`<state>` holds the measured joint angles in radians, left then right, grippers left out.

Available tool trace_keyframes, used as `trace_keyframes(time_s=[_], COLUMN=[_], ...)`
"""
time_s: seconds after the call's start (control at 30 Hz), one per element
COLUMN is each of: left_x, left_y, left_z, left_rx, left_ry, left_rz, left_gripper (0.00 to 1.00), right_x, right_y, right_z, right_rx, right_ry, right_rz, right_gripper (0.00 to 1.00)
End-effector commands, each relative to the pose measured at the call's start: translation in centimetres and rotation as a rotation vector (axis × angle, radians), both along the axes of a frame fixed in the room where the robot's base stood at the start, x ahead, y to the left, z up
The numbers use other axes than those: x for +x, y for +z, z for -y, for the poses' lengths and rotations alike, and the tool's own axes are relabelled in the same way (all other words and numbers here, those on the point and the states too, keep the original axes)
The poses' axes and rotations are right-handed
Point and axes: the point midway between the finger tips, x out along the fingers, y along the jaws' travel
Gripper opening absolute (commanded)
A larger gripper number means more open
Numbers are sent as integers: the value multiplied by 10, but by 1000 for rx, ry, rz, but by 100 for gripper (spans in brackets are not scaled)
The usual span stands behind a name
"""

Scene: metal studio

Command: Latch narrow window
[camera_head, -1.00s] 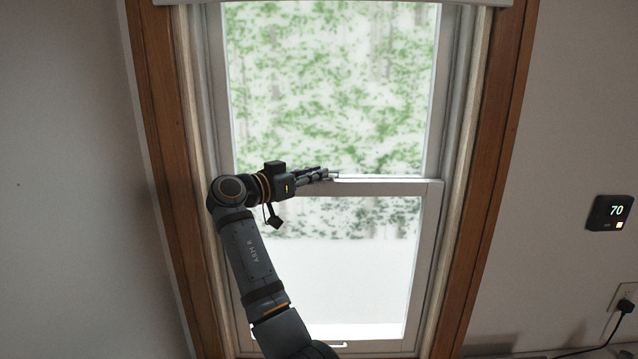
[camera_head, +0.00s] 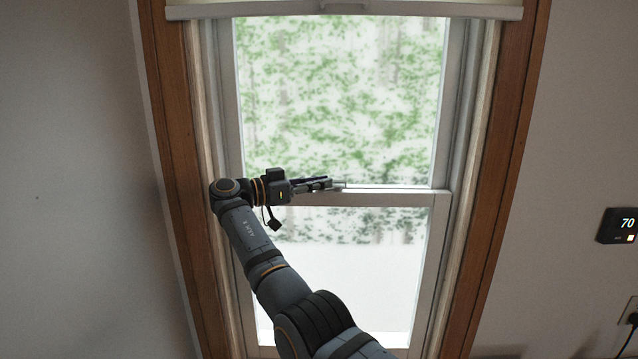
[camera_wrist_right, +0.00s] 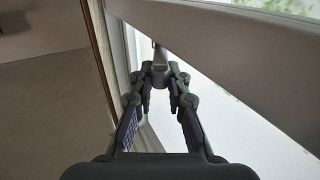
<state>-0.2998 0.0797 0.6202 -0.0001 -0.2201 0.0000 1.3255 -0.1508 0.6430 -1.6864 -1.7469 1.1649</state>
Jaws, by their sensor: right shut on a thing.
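The narrow window (camera_head: 440,220) has a white frame with an upper and a lower sash. They meet at a horizontal rail (camera_head: 400,197) across the middle. A small light metal latch (camera_head: 341,185) sits on top of this rail, mostly hidden by my fingers. My right gripper (camera_head: 326,184) reaches in from the left along the rail and is shut on the latch. In the right wrist view, the fingers (camera_wrist_right: 160,88) close in on the grey latch (camera_wrist_right: 159,57) beside the rail. My left gripper is not in view.
A wooden casing (camera_head: 505,150) surrounds the window. A blind's bottom bar (camera_head: 400,9) hangs at the top. A thermostat (camera_head: 618,226) and an outlet (camera_head: 630,312) with a plugged cord are on the right wall. The space right of the gripper along the rail is clear.

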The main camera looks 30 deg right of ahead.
Motion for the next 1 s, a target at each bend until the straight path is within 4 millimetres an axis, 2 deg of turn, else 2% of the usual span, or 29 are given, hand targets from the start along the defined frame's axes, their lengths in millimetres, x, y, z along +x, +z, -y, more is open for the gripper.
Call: trace_keyframes(time_s=[0.2, 0.23, 0.4, 0.67, 0.77, 0.87, 1.0], left_x=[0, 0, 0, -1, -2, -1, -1], left_y=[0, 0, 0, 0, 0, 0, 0], left_z=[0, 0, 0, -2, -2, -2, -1], left_rx=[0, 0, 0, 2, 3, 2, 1], left_ry=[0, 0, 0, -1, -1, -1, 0], left_rz=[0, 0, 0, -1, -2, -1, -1], left_gripper=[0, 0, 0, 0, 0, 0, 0], right_x=[0, 0, 0, 0, 0, 0, 0], right_y=[-1, -1, -1, 0, 7, 25, 61], right_z=[0, 0, 0, 0, 0, 0, 0], right_rx=[2, 2, 1, 1, 1, 1, 0], right_ry=[1, 1, 1, 1, 1, 1, 1], right_rz=[-1, -1, -1, -1, 0, 2, 3], right_gripper=[0, 16, 38, 38, 38, 38, 38])
